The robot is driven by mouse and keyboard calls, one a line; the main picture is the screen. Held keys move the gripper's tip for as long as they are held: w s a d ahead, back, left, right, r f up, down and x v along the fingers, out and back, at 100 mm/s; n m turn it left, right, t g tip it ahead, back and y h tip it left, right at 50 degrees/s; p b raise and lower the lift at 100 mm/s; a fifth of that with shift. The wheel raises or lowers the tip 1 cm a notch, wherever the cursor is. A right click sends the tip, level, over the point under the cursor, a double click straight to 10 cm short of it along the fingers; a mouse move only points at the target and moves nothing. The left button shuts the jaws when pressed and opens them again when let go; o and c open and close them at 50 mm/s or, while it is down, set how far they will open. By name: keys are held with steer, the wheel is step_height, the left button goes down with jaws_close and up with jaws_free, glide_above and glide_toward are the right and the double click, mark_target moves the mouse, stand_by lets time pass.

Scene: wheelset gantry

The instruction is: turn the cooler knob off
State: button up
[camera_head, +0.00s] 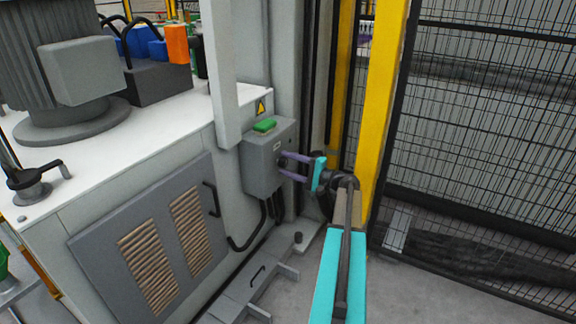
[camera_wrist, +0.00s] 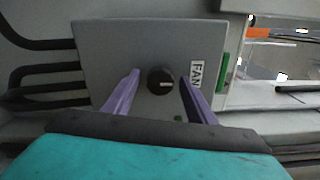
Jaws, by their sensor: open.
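The cooler knob (camera_wrist: 160,80) is a round black knob with a light mark pointing sideways to the right in the wrist view. It sits on the front of a grey control box (camera_head: 258,165), beside a white label reading FAN (camera_wrist: 196,74). My gripper (camera_head: 281,168) has purple fingers and is open at the box front. In the wrist view its fingers (camera_wrist: 158,84) lie on either side of the knob with a gap on each side. I cannot tell whether the fingertips touch the box. In the head view the knob is mostly hidden by the fingers.
A green part (camera_head: 265,125) tops the box. Black cables (camera_head: 262,225) run down below it. A white-topped machine cabinet (camera_head: 150,120) stands left. A yellow post (camera_head: 382,95) and black mesh fence (camera_head: 490,130) stand right, close to my arm.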

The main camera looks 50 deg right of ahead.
steer(key=p+v, duration=0.3)
steer(key=v, duration=1.1)
steer(key=shift+w+f, duration=0.1)
stand_by(0.4)
